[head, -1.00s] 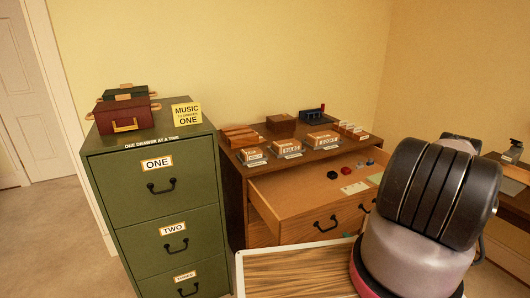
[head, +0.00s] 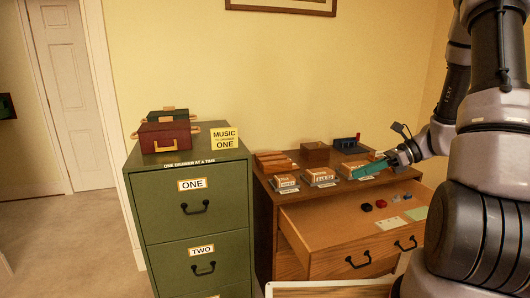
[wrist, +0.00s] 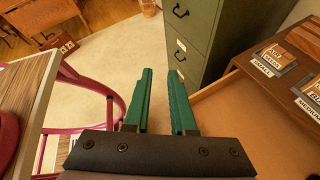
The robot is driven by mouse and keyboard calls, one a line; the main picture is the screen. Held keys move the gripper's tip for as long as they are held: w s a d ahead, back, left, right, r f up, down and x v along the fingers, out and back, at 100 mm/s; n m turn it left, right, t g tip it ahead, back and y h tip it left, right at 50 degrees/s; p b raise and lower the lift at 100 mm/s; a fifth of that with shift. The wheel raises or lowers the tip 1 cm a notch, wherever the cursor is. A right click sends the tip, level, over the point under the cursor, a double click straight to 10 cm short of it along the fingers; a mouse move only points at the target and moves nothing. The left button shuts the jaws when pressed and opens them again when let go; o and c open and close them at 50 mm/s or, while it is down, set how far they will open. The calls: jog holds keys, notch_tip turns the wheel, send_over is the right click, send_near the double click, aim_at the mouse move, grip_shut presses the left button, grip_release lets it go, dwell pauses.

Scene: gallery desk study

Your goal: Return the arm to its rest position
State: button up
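My arm comes in along the right side of the head view, and my gripper (head: 368,169) reaches left over the right part of the wooden dresser (head: 264,215). Its green fingers also show in the wrist view (wrist: 161,85), apart with a clear gap and nothing between them. Past the fingers, the wrist view shows floor and the lower front of the green cabinet. In the head view one finger hides part of a labelled box on the dresser top.
The dresser's top drawer (head: 345,238) is pulled out, with small coloured items inside. Labelled boxes (head: 319,176) stand on top. A green filing cabinet (head: 195,232), drawers shut, holds red (head: 167,136) and green cases. A wood-topped surface (wrist: 22,88) with pink tubing lies left in the wrist view.

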jog(key=s+a+r+n+t+h, duration=0.1)
jog(key=s+r+n+t+h, duration=0.1)
jog(key=s+r+n+h, duration=0.3)
jog(key=s+a+r+n+t+h, duration=0.2)
jog(key=s+r+n+h, duration=0.3)
jog(key=s+r+n, duration=0.4)
jog(key=shift+s+r+n+t, duration=0.2)
jog(key=shift+r+n+t, duration=0.6)
jog(key=shift+r+n, duration=2.45)
notch_tip(320, 180, up, 2)
jog(key=m, duration=0.2)
jog(key=shift+r+m, duration=0.25)
jog(key=shift+m, duration=0.1)
